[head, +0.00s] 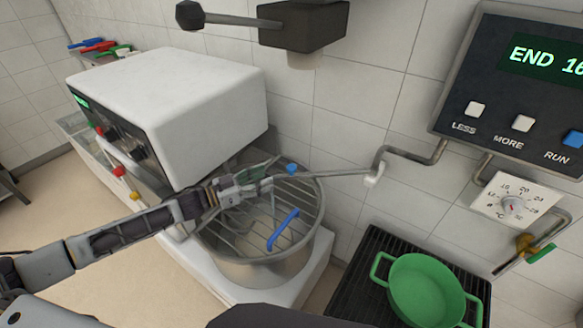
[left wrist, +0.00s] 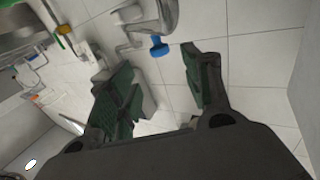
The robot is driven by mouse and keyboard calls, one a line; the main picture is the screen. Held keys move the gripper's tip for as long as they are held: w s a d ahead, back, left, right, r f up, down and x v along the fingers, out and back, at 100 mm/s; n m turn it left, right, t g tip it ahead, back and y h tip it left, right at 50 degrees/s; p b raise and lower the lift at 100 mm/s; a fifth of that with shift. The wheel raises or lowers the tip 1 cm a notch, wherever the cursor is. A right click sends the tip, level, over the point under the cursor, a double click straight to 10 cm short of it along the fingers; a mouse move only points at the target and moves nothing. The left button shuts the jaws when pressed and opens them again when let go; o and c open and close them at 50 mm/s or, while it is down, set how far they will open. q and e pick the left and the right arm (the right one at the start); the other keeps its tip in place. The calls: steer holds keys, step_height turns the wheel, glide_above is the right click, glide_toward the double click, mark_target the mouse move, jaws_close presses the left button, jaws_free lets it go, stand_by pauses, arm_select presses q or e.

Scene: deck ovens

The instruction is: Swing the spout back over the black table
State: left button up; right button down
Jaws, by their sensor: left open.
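The spout (head: 335,173) is a thin metal pipe that runs left from its wall elbow, over the mixer bowl (head: 265,270). A blue piece (head: 291,168) shows near its free end. In the left wrist view the blue piece (left wrist: 158,46) hangs from the curved metal, ahead of and between my fingers. My left gripper (head: 264,174) is open over the bowl, its fingertips close to the spout's end; I cannot tell if they touch it. The black table (head: 345,300) is slatted and stands right of the bowl. My right gripper is not in view.
A green pot (head: 425,290) stands on the black table. The bowl's wire guard has a blue handle (head: 283,229). A white machine housing (head: 175,105) is behind my left arm. A control panel (head: 515,90) and a dial (head: 513,204) are on the tiled wall.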

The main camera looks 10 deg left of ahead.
mark_target(292, 166)
arm_select(q)
steer(key=shift+p+x, duration=0.85)
steer(key=shift+x, duration=4.6)
steer(key=shift+c, duration=0.4)
jaws_close()
